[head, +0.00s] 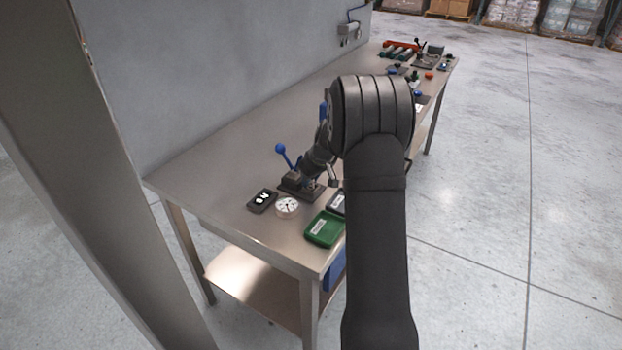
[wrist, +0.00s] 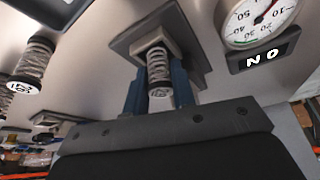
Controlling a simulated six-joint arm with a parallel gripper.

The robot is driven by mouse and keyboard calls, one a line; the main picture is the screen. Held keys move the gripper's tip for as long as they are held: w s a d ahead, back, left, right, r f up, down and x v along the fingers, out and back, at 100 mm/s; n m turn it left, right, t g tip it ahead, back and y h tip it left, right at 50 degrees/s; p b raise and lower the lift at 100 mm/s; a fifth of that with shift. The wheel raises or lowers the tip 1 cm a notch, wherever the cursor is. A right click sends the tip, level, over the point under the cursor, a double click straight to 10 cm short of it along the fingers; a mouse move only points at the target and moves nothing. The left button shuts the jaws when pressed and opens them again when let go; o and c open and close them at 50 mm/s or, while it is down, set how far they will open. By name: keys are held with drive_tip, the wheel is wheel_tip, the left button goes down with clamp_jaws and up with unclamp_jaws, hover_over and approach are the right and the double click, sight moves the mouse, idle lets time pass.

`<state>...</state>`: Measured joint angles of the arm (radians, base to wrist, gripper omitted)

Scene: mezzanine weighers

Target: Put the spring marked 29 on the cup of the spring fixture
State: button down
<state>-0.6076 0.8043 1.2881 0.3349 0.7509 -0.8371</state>
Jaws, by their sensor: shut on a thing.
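In the wrist view my gripper (wrist: 160,80) has its blue fingers on either side of a grey coil spring (wrist: 157,65) and is shut on it. The spring's dark end cap carries a white mark too small to read surely. The spring's far end is at the cup of the spring fixture (wrist: 128,42); I cannot tell whether it rests in it. In the head view the fixture (head: 290,187) stands near the table's front end, with a blue-knobbed lever (head: 281,149). My arm partly hides it, and the spring cannot be made out there.
A dial gauge (wrist: 255,20) and a black display reading NO (wrist: 265,55) stand beside the fixture. Another marked spring (wrist: 34,62) stands at left in the wrist view. A green tray (head: 324,230) sits at the table's near edge. The table's left middle is clear.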

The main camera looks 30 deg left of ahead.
drive_tip(key=shift+f, duration=0.1)
drive_tip(key=c, duration=1.5)
unclamp_jaws()
drive_tip(key=v, duration=1.2)
